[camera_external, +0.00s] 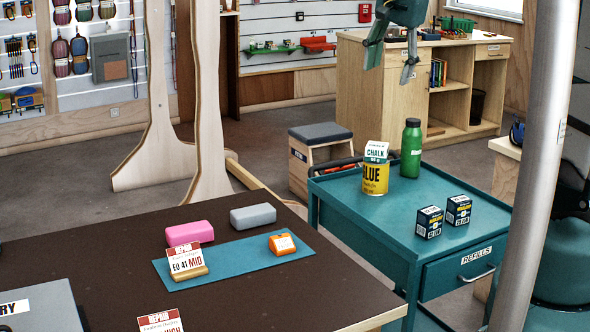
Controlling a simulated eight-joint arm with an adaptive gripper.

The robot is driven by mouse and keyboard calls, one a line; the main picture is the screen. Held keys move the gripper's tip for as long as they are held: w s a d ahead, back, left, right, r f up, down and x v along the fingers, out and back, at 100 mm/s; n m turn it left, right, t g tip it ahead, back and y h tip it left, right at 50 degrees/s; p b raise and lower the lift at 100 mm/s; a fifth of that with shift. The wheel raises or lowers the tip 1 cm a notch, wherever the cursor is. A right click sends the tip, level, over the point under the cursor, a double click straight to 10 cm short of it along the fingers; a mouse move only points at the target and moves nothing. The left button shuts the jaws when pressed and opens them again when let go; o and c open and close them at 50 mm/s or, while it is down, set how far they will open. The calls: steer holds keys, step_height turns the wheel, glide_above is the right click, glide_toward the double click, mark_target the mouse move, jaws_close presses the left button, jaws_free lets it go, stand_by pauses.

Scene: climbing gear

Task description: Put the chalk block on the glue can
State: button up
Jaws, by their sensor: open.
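The chalk block (377,151), a white block with a green label, sits on top of the yellow glue can (374,180). The can stands upright on the teal cart top (340,205). My gripper (390,72) is open and empty, above the can and apart from the block. Its fingers point down, and its upper part is cut off by the top edge of the view.
A green bottle (411,150) stands close to the right of the can. Two dark blue boxes (429,222) (458,210) stand nearer on the cart. A grey pole (535,170) rises at the right. A brown table (90,240) with pink and grey blocks is front left.

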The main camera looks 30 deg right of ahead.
steer(key=s+a+n+t, duration=0.2)
steer(key=s+a+n, duration=0.2)
steer(key=s+n, duration=0.3)
steer(key=s+a+f+n+t, duration=0.1)
steer(key=s+a+n, duration=0.2)
steer(key=s+n, duration=0.4)
steer(key=s, duration=0.8)
steer(key=shift+s+a+t, duration=0.25)
steer(key=shift+a+t, duration=0.15)
